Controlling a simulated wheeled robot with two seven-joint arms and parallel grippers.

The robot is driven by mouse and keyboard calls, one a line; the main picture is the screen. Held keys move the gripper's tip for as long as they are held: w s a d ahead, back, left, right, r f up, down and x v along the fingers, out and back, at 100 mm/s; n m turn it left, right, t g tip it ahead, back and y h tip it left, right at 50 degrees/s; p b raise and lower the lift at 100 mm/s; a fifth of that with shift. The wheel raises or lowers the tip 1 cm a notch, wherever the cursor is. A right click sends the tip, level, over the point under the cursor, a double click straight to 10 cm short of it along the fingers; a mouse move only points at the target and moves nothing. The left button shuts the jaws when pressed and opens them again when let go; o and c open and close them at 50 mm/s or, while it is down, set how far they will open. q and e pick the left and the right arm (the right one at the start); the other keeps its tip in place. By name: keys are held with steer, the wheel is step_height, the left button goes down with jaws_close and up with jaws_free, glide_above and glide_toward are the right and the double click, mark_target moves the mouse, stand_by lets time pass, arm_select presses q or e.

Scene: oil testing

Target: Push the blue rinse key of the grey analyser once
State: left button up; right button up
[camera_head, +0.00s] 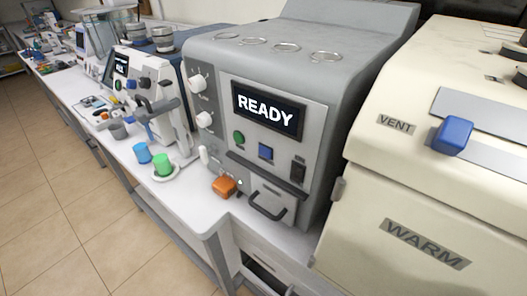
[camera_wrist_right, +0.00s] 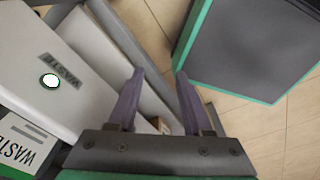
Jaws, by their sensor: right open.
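The grey analyser (camera_head: 338,70) stands on the white bench in the middle of the head view. Its dark display (camera_head: 268,108) reads READY. My right gripper (camera_wrist_right: 160,72) shows only in the right wrist view. Its two fingers are apart with nothing between them, over the floor beside a white WASTE unit. My left gripper is in neither view.
A cream machine with a blue VENT block (camera_head: 453,136) and a WARM label stands close on the right. An orange block (camera_head: 224,187), a green cup (camera_head: 162,166) and a blue cup (camera_head: 142,153) are on the bench. The WASTE unit (camera_wrist_right: 42,62) borders my right gripper.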

jaws_close()
stand_by(1.7)
